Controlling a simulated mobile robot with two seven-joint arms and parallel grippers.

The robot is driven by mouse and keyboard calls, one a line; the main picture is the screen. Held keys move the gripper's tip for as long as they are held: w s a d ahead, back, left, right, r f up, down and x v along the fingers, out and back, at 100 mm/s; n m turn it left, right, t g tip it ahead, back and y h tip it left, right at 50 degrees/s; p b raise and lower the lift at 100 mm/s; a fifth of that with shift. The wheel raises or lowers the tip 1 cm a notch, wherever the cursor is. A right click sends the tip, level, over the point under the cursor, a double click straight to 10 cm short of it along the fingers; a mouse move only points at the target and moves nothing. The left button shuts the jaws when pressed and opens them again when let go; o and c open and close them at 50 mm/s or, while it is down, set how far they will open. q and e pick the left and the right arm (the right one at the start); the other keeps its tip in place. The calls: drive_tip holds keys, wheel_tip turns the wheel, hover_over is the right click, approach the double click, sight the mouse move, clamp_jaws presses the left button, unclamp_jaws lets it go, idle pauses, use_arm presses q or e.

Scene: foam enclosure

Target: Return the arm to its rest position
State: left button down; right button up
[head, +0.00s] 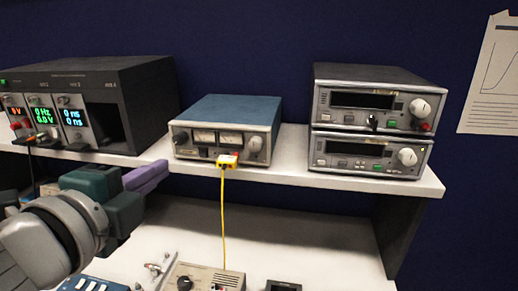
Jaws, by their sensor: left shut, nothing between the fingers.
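My left arm comes in at the lower left, with a grey wrist and a dark green gripper body. My left gripper (155,172) has purple fingers, shut and empty, pointing right. It shows in front of the shelf's front edge, below and left of the blue-topped meter unit (228,122), apart from the yellow plug (227,161) on that unit's front. My right gripper is out of view.
A white shelf (290,175) holds a black modular instrument (95,85) at left and two stacked grey instruments (370,125) at right. A yellow cable (223,215) hangs from the plug to a beige box (205,278) below. The lower surface at right is clear.

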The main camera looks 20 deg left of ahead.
use_arm(q)
drive_tip(key=s+d+f+n+g+h, duration=0.1)
drive_tip(key=s+d+f+n+g, duration=0.25)
drive_tip(key=s, duration=0.25)
drive_tip(key=s+d+f+n+g+h, duration=0.2)
drive_tip(key=s+d+n+g, duration=0.15)
drive_tip(key=s+n, duration=0.2)
drive_tip(key=s+d+f+n+g+h, duration=0.1)
drive_tip(key=s+d+f+n+g, duration=0.15)
drive_tip(key=s+n+g, duration=0.35)
wheel_tip(320, 180, up, 22)
drive_tip(key=s+m+t+p, duration=0.1)
drive_tip(key=p, duration=2.1)
drive_tip(key=shift+a+m+p, duration=0.25)
drive_tip(key=shift+m+p, duration=0.05)
drive_tip(key=shift+p, duration=0.05)
drive_tip(key=shift+r, duration=0.1)
